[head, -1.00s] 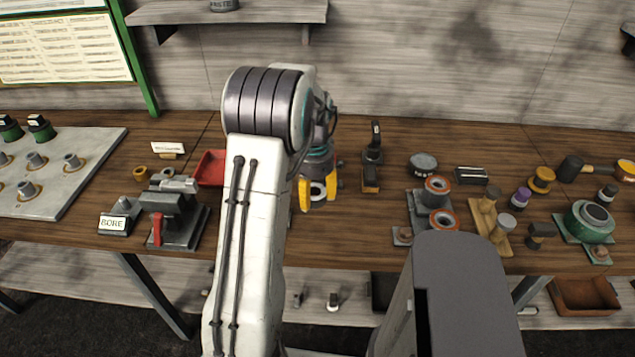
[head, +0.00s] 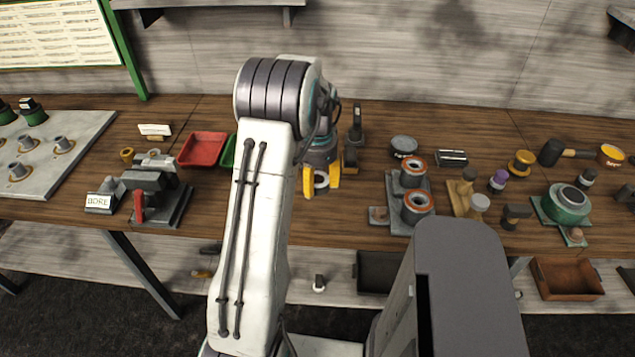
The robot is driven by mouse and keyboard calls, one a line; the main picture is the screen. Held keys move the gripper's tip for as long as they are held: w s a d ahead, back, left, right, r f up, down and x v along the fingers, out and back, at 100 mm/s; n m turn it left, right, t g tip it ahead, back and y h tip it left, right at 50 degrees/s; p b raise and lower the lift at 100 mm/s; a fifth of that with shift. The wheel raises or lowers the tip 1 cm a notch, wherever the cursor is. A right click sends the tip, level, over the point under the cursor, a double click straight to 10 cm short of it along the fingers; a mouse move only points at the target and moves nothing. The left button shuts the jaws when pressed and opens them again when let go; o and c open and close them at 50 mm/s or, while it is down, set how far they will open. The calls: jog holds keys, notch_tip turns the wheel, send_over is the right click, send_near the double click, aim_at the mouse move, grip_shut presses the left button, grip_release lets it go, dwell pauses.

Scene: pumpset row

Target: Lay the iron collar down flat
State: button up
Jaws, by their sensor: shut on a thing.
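My gripper (head: 322,179) has two yellow fingers and points down over the middle of the bench. It is shut on a small grey ring with a dark hole, which I take for the iron collar (head: 321,187). The hole faces partly toward the camera. The gripper body hides the top of the ring. I cannot tell whether the ring touches the wooden bench top (head: 270,215) or hangs just above it.
A dark upright tool (head: 355,130) stands close behind and right of my gripper. A red tray (head: 203,149) and a vise (head: 155,195) are to the left. A pump base with two orange-rimmed cylinders (head: 417,205) is to the right. Bench in front of the gripper is clear.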

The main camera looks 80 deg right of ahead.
aim_at(318, 207)
dwell(0.3)
jog(key=shift+f+b, duration=2.4)
jog(key=shift+f, duration=0.65)
jog(key=shift+f+b, duration=0.5)
jog(key=shift+f, duration=0.15)
jog(key=shift+r, duration=0.1)
jog(key=o, duration=1.3)
notch_tip(318, 207, up, 12)
